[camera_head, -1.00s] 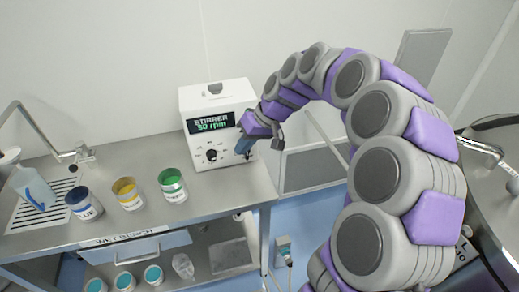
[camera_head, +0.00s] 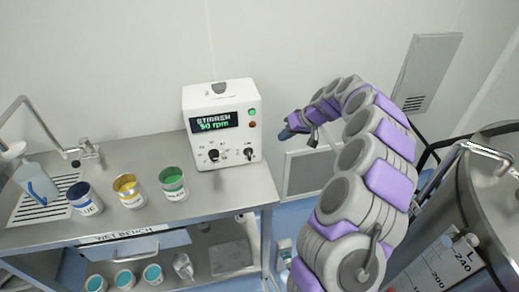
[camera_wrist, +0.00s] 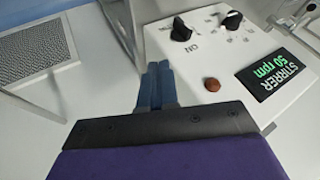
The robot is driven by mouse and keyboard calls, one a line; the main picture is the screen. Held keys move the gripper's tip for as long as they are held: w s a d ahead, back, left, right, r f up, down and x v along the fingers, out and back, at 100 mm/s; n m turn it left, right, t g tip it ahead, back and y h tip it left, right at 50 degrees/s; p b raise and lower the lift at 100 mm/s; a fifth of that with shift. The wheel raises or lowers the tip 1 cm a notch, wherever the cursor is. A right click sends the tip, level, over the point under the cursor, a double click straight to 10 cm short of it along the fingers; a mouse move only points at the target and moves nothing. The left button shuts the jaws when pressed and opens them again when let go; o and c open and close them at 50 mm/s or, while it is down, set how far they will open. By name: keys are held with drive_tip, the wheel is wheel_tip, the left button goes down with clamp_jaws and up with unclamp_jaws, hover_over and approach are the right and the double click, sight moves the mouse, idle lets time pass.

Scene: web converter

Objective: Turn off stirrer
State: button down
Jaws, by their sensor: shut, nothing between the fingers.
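The stirrer (camera_head: 222,100) is a white box on the back right of the bench. Its display (camera_head: 213,122) reads "STIRRER 50 rpm" in green. A green light or button (camera_head: 252,112) sits above a red one (camera_head: 252,124) right of the display. Below are a left dial (camera_head: 213,155) and a right black knob (camera_head: 249,153). In the wrist view the knob (camera_wrist: 181,30) has "ON" printed near it, and the red button (camera_wrist: 212,84) shows dark red. My gripper (camera_head: 284,134) is right of the stirrer, apart from it. Its blue fingers (camera_wrist: 158,75) are shut and empty.
Blue, yellow and green paint cans (camera_head: 173,183) stand on the wet bench (camera_head: 227,186), left of the stirrer. A sink tap (camera_head: 85,150) and a bottle (camera_head: 36,182) are at far left. A large metal vessel (camera_head: 440,235) stands at right. A wall vent (camera_head: 310,172) is behind my gripper.

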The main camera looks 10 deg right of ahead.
sight(249, 154)
drive_tip(key=shift+f, duration=0.1)
drive_tip(key=w+a+f+b, duration=0.3)
drive_tip(key=a+f, duration=0.4)
drive_tip(key=a, duration=0.1)
drive_tip(key=shift+w+a+f, duration=0.35)
drive_tip(key=shift+f, duration=0.05)
idle(0.4)
drive_tip(key=shift+a+r+h+p, duration=0.15)
drive_tip(key=shift+h+p, duration=0.25)
drive_tip(key=shift+p, duration=0.2)
